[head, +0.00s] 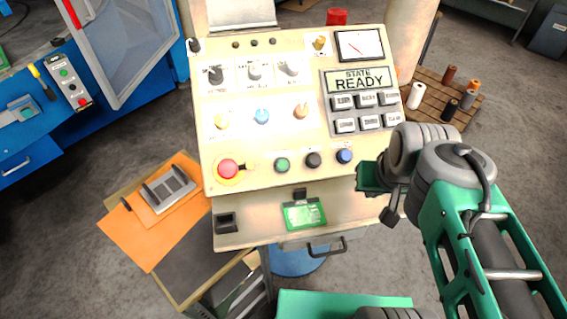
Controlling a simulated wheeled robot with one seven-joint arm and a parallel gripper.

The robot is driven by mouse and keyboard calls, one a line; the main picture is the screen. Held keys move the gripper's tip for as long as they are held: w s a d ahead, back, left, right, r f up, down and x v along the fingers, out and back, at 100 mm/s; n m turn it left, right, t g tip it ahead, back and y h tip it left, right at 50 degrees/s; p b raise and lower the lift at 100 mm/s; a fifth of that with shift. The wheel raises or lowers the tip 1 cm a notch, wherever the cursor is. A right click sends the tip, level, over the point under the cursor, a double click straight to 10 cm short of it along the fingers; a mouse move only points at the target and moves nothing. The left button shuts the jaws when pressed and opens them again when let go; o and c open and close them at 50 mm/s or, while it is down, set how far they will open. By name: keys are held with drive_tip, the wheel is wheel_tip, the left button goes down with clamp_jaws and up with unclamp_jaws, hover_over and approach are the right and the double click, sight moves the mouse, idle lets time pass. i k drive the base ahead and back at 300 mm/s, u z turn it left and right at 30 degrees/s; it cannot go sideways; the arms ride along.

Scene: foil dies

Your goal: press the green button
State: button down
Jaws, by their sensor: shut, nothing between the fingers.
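The green button (282,165) is a small round button in the bottom row of the cream control panel (240,135). It sits between the red emergency knob on a yellow ring (229,169) and a black button (313,160). A blue button (344,156) is at the row's right end. My gripper (364,179) is shut and empty at the panel's lower right, right of the blue button and apart from the green button in the picture. Its fingertips are small and dark, and their height over the panel is hard to tell.
The panel's display (358,80) reads "STATE READY", with grey keys below. Knobs and switches fill the upper panel. A green card (304,214) lies on the lower ledge. A grey control box (67,78) with its own buttons is at left. An orange sheet (150,232) lies lower left.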

sight(282, 165)
drive_tip(key=u, duration=1.95)
drive_tip(key=k, duration=0.6)
drive_tip(key=u, duration=1.25)
